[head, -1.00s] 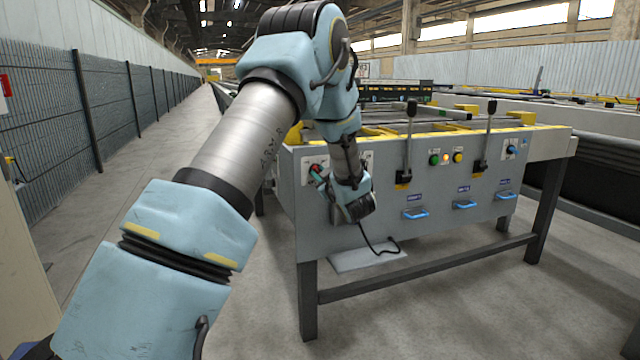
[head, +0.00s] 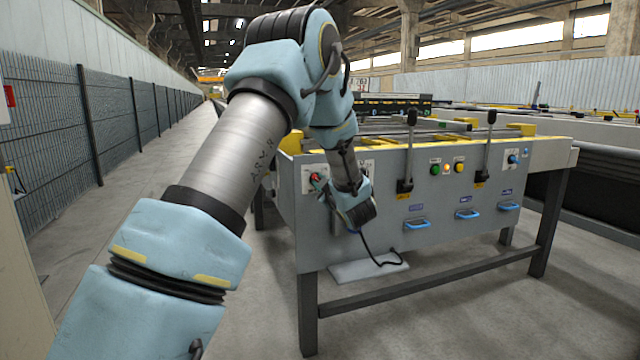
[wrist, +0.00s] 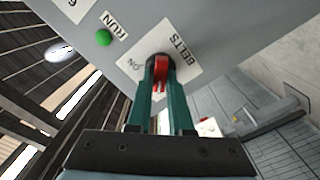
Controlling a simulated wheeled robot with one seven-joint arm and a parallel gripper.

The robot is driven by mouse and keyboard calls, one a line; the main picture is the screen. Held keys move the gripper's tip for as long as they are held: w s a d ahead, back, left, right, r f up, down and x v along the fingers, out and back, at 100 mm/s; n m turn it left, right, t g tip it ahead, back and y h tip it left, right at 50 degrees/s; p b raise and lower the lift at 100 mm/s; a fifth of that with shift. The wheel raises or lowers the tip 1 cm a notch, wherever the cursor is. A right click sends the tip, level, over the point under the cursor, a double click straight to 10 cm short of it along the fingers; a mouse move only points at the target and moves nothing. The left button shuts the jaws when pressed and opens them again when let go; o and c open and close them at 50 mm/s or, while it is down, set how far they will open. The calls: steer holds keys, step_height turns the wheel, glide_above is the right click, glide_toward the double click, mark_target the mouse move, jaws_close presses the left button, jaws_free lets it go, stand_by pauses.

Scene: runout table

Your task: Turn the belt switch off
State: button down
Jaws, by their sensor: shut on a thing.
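The belt switch is a red knob (wrist: 161,68) on a white plate (wrist: 188,48) marked BELTS, with ON printed at one side, in the wrist view. My gripper (wrist: 160,72) has its two green fingers on either side of the red knob and is shut on it. In the head view the red knob (head: 315,177) shows at the left end of the table's grey front panel, with my gripper (head: 319,184) at it. The fingers hide part of the knob and the plate.
A green button (wrist: 103,38) marked RUN is beside the switch plate. Two upright levers (head: 408,150) stand farther right on the panel (head: 385,238), with green and yellow buttons between them. Blue handles (head: 417,224) stick out lower down. A cable hangs below my wrist.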

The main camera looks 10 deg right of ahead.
steer(key=c, duration=0.8)
jaws_free()
steer(key=shift+s, duration=0.1)
steer(key=s, duration=0.3)
steer(key=s+d, duration=0.1)
steer(key=s, duration=0.3)
steer(key=s+p, duration=0.1)
steer(key=s, duration=0.2)
steer(key=shift+s+d, duration=0.2)
steer(key=shift+s, duration=0.1)
